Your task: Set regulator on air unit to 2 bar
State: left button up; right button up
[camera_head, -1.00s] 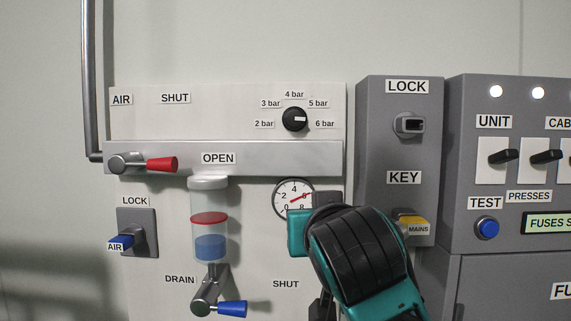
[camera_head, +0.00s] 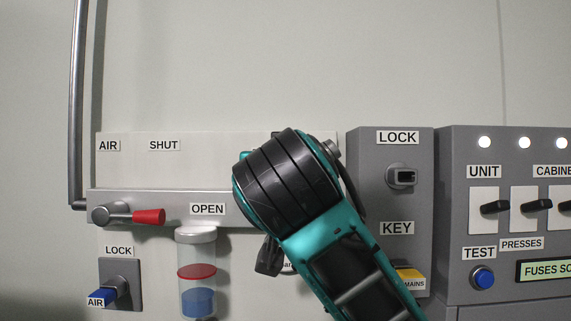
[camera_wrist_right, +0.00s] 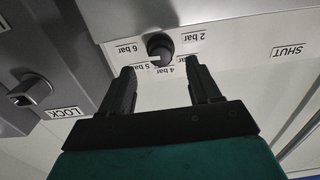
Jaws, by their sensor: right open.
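The regulator knob (camera_wrist_right: 160,45) is a round black dial on the pale air unit panel (camera_head: 215,148). In the right wrist view, which is upside down, bar labels surround it. The 6 bar label (camera_wrist_right: 131,48) is on the left and the 2 bar label (camera_wrist_right: 187,37) on the right. My right gripper (camera_wrist_right: 160,67) is open, its two dark fingers on either side below the knob, with no visible contact. The knob's pointer is not readable now. In the head view my right arm hides the knob and nearly all of the gauge. My left gripper is not in view.
A red-handled air valve (camera_head: 146,216) sits on a protruding grey rail (camera_head: 170,204). Below are a blue AIR lock key (camera_head: 102,297) and a clear filter bowl (camera_head: 197,275). A grey lock box (camera_head: 388,165) stands close on the right, with a switch panel beyond.

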jog(key=shift+w+p, duration=0.35)
jog(key=shift+w, duration=2)
jog(key=c, duration=1)
